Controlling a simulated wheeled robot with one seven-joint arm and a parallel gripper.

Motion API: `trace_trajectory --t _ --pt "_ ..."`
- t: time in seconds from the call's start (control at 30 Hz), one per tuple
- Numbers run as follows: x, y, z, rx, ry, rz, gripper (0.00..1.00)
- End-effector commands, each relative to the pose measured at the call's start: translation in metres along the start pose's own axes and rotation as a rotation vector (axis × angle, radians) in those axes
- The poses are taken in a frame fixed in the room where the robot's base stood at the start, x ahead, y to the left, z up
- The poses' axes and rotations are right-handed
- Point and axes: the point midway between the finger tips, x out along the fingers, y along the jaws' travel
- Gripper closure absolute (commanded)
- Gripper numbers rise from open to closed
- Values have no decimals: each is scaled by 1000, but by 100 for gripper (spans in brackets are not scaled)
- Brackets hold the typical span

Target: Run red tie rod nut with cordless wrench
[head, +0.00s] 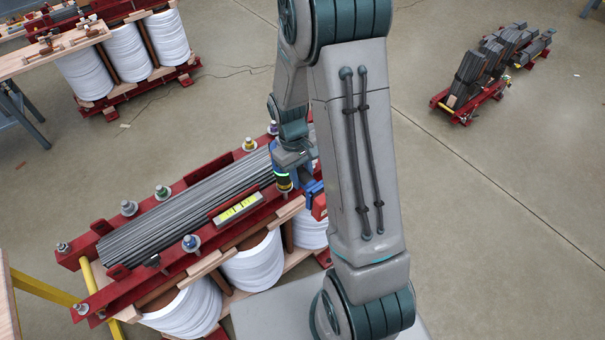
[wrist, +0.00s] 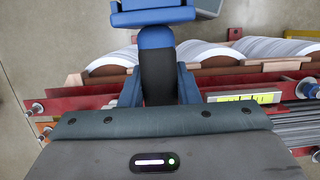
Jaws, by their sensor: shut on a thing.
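My gripper (wrist: 158,88) is shut on the black handle of a blue cordless wrench (wrist: 157,70), with blue fingers on both sides of the handle. In the head view the wrench (head: 282,168) points down over the front red beam (head: 215,228), at the right part of the core. Its lower end is close to the beam; I cannot tell whether it touches a nut. A red tie rod nut is not clearly visible; the wrench and arm cover that spot. Other nuts show: blue (head: 191,243), green (head: 162,192) and yellow (head: 249,145).
Grey core laminations (head: 180,215) lie between the red beams. A spirit level with a yellow face (head: 238,209) rests along the front beam. White coils (head: 253,264) stand below. Another coil assembly (head: 128,55) is at back left, stacked laminations (head: 480,75) at back right.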

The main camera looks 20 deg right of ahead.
Motion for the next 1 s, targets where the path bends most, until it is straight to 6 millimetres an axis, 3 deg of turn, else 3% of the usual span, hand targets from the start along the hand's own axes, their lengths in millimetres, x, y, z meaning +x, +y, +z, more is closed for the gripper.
trace_trajectory --t 1.0 --pt "-52 0 13 0 1 1 100"
